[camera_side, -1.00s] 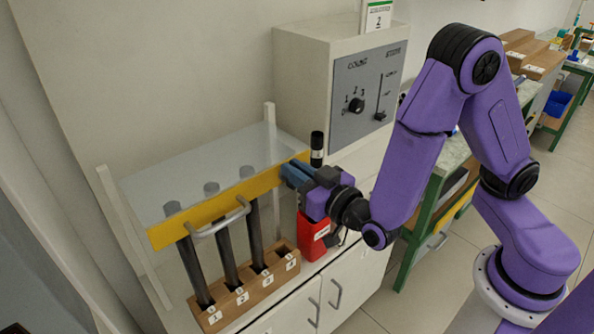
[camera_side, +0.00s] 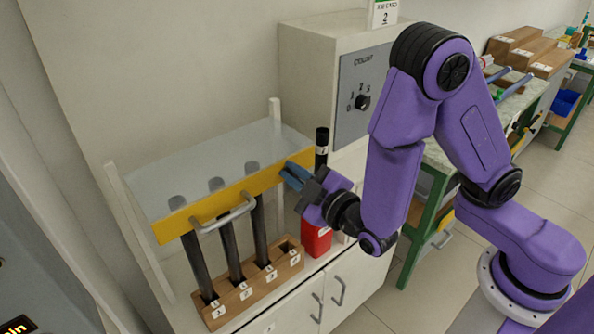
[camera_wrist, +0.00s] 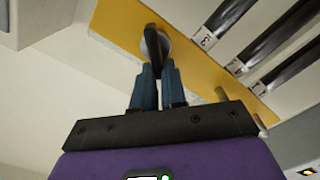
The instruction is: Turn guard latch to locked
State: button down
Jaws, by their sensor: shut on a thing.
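The guard is a clear cover with a yellow front bar (camera_side: 230,205) and a grey handle (camera_side: 226,217). The guard latch (camera_wrist: 152,40) is a dark lever on a grey round base on the yellow bar, seen in the wrist view. It runs roughly up and down in that picture. My gripper (camera_side: 287,172) is at the right end of the bar, where its blue fingers hide the latch in the side view. In the wrist view my gripper (camera_wrist: 158,70) is shut on the lever's near end. No lock marking is readable.
Dark rods (camera_side: 195,265) stand in a numbered wooden block (camera_side: 255,288) under the guard. A black rod (camera_side: 321,148) and a red holder (camera_side: 316,238) stand close by my gripper. A grey control box (camera_side: 308,85) with a knob is behind. The floor at right is open.

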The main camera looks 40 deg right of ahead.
jog(key=shift+a+f+n, duration=0.1)
jog(key=shift+f+n, duration=0.2)
jog(key=shift+n, duration=1.15)
jog(key=shift+a+f+n, duration=0.15)
jog(key=shift+f+n, duration=0.1)
jog(key=shift+n, duration=1.15)
jog(key=shift+a+f+n, duration=0.1)
jog(key=shift+f+n, duration=0.2)
jog(key=shift+n, duration=1.15)
jog(key=c, duration=1.2)
grip_release()
jog(key=shift+s, duration=0.1)
jog(key=shift+s, duration=5.9)
